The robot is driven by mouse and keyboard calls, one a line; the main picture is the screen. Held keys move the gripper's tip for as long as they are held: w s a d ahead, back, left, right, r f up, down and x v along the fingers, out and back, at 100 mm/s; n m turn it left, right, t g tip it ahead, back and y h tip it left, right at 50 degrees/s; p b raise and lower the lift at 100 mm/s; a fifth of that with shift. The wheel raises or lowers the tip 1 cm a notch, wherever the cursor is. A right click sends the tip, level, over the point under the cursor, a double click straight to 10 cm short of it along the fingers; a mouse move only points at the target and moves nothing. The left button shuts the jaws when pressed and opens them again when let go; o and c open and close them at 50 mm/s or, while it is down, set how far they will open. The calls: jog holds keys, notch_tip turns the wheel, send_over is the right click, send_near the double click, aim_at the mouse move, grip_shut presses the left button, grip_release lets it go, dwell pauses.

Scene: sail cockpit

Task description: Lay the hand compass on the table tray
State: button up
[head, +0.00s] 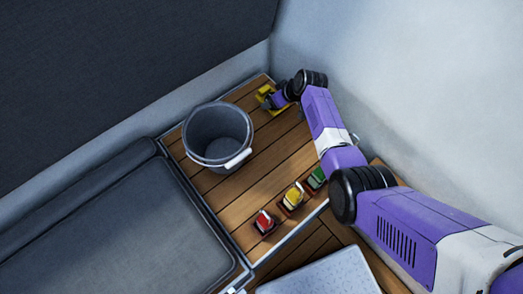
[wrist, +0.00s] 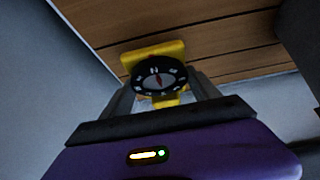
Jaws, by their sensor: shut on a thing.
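The hand compass (wrist: 158,75) has a yellow body and a round black dial with white letters and a red needle. My gripper (wrist: 162,95) is shut on it, with a finger on each side, in the wrist view. In the head view the yellow compass (head: 264,93) shows at the far end of the wooden surface, partly hidden by my gripper (head: 272,100). I cannot tell whether it touches the planks. A pale speckled flat surface (head: 322,276) at the bottom of the head view may be the table tray; its near part is cut off.
A grey bucket (head: 217,135) with a white handle grip stands on the wooden planks (head: 235,195), left of my arm. Red (head: 265,222), yellow (head: 294,196) and green (head: 317,178) switch-like items line the near edge. A grey cushion (head: 110,220) lies left; a pale wall (head: 420,80) rises right.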

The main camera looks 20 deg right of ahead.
jog(key=s+a+p, duration=0.2)
jog(key=s+a, duration=0.1)
jog(key=s, duration=0.2)
jog(key=s+a+p, duration=0.2)
jog(key=s, duration=0.2)
jog(key=s+a+p, duration=0.2)
jog(key=s+a, duration=0.1)
jog(key=s, duration=0.2)
jog(key=shift+s+a+r, duration=0.1)
jog(key=shift+s+a, duration=0.25)
jog(key=shift+s+f, duration=0.1)
jog(key=shift+f, duration=1.7)
jog(key=shift+f, duration=0.15)
jog(key=o, duration=1.7)
